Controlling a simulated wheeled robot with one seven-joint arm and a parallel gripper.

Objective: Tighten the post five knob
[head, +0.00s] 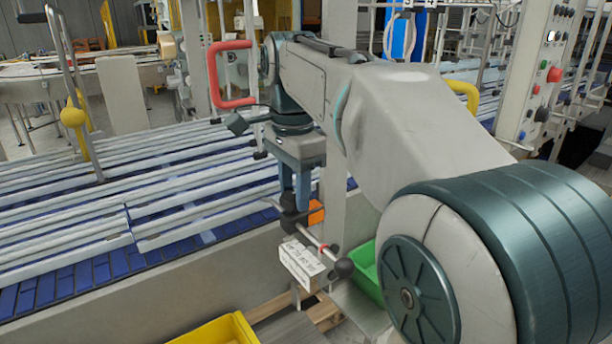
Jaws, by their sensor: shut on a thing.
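My gripper (294,205) points down at the near edge of the conveyor, beside an upright grey post. Its blue-grey fingers are shut on a small dark knob (287,201) on a clamp. The fingers hide part of the knob, and I cannot read a post number on it. A dark clamp block (292,222) sits just below the fingers, with an orange piece (316,212) to its right. A thin rod runs from the clamp down right to a black ball end (344,267).
A green bin (366,270) and a yellow bin (215,332) stand low in front. Pale guide rails (150,185) run over the blue conveyor. A control panel (545,75) stands at right. My arm covers much of the right side.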

